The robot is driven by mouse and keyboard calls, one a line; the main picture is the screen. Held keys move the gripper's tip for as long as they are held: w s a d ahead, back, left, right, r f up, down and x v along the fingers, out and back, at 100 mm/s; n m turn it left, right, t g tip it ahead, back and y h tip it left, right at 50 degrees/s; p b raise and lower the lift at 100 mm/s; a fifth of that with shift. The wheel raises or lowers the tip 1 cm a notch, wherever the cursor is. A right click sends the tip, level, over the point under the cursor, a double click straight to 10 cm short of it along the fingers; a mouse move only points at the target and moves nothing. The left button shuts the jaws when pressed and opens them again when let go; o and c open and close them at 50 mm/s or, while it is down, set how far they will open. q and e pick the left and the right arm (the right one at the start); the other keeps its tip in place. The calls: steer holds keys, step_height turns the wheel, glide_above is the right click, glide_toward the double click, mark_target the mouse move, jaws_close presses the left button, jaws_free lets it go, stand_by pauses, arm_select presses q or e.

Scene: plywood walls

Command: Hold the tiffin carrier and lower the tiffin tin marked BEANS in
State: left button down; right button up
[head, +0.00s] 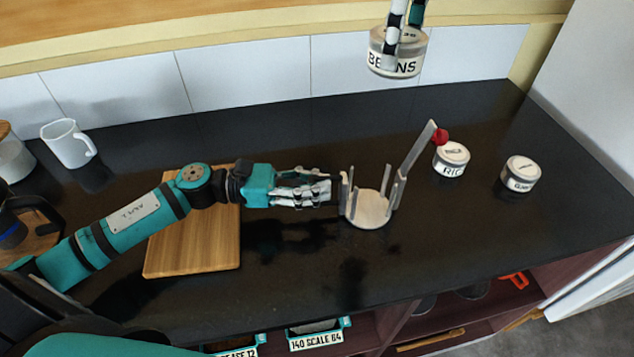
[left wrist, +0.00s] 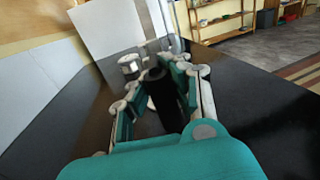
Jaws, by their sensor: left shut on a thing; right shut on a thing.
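The tiffin carrier (head: 368,209) stands on the black counter, a round pale base with upright metal posts and a longer slanted bar on its right. My left gripper (head: 334,191) is shut on the carrier's left post. In the left wrist view, my left gripper (left wrist: 160,95) has its fingers either side of a dark upright part. The tin marked BEANS (head: 381,62) hangs high above the counter at the back, well above and apart from the carrier. My right gripper (head: 407,28) is shut on this tin from above, and its fingers cover part of the label.
A tin marked RIC… (head: 452,163) and another tin (head: 520,175) stand right of the carrier. A red knob (head: 440,136) shows by the slanted bar's end. A wooden board (head: 200,245) lies under my left arm; a white mug (head: 68,146) stands far left. Front-centre counter is clear.

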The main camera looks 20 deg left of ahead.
mark_target(367, 207)
stand_by(0.5)
step_height(367, 207, down, 17)
steer(key=s+n, duration=0.1)
steer(key=n, duration=0.4)
steer(key=shift+n, duration=0.3)
steer(key=shift+s+d, duration=0.1)
steer(key=shift+f, duration=6)
steer(key=o, duration=1.5)
